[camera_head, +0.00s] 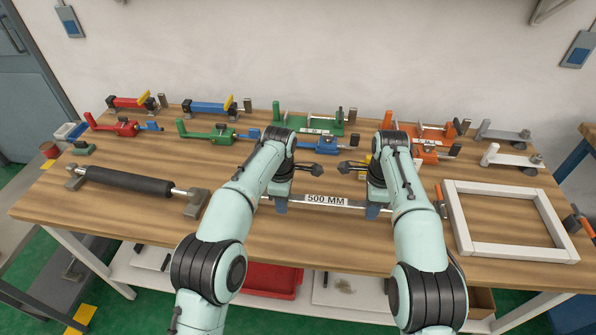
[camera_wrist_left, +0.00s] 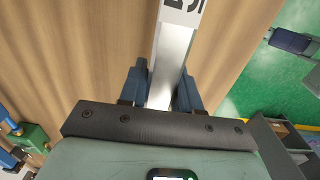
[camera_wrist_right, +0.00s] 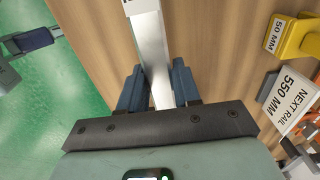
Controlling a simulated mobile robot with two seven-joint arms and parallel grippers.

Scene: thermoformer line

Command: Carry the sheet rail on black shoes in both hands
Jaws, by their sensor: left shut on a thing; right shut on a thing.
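The sheet rail (camera_head: 327,200) is a silvery bar with a white "500 MM" label, lying left to right over the front middle of the wooden table. My left gripper (camera_head: 282,206) is shut on its left part, and my right gripper (camera_head: 373,211) is shut on its right part. In the left wrist view the rail (camera_wrist_left: 173,60) runs between the blue fingers (camera_wrist_left: 162,90). In the right wrist view the rail (camera_wrist_right: 150,45) runs between the blue fingers (camera_wrist_right: 155,90). I cannot make out black shoes under the rail, nor whether it touches the table.
A black roller (camera_head: 128,181) lies at left on the table (camera_head: 240,240). A white frame (camera_head: 512,253) lies at right. Red, blue, green and orange fixtures (camera_head: 310,121) line the back. A "NEXT RAIL 550 MM" sign (camera_wrist_right: 293,103) and yellow "50 MM" block (camera_wrist_right: 283,37) stand near my right gripper.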

